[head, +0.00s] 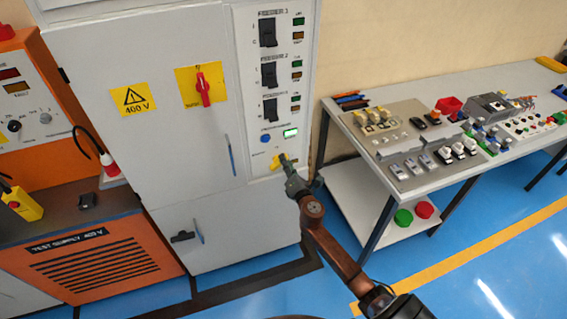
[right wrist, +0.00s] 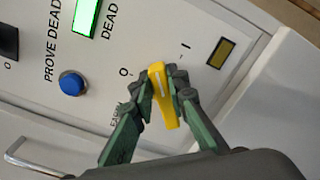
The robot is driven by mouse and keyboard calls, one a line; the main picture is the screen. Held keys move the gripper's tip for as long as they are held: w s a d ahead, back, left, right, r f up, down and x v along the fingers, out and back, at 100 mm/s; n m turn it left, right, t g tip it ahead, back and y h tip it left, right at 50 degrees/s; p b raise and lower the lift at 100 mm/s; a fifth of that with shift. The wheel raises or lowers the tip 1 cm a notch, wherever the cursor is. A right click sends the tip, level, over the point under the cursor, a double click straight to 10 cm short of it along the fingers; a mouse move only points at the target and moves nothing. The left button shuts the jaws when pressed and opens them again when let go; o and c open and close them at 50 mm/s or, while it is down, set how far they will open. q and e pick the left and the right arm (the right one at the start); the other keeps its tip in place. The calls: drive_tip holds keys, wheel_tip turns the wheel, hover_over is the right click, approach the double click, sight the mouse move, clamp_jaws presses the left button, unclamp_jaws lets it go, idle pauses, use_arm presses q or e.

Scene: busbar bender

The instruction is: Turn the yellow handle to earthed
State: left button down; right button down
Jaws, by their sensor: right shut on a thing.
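The yellow handle (right wrist: 160,88) sits on the white cabinet's front panel, with a white line along it. My right gripper (right wrist: 163,100) is shut on the handle, one green finger on each side. In the right wrist view the handle runs nearly upright, tilted slightly. An O mark is to its upper left and an I mark to its upper right. A label at lower left, starting "EA", is partly hidden by a finger. In the head view the handle (head: 277,162) shows small behind my right gripper (head: 287,171). My left gripper is out of view.
Near the handle are a blue button (right wrist: 72,83), a lit green display (right wrist: 86,16) and a dark amber window (right wrist: 221,52). The cabinet (head: 150,55) also has a red rotary handle (head: 203,89) and black breakers. A table (head: 440,185) with electrical parts stands right.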

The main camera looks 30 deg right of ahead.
drive_tip(key=shift+d+f+m+b, duration=0.1)
drive_tip(key=shift+f+m+b, duration=0.15)
drive_tip(key=shift+m, duration=1)
drive_tip(key=shift+d+f+m+b, duration=0.1)
drive_tip(key=shift+f+m, duration=0.25)
drive_tip(key=shift+m, duration=0.95)
drive_tip(key=shift+d+f+m+b, duration=0.1)
drive_tip(key=shift+f+m+b, duration=0.15)
drive_tip(key=shift+m, duration=1)
drive_tip(key=shift+f, duration=0.1)
drive_tip(key=c, duration=1.9)
unclamp_jaws()
drive_tip(key=shift+s, duration=0.15)
drive_tip(key=v, duration=1.1)
drive_tip(key=shift+s, duration=0.4)
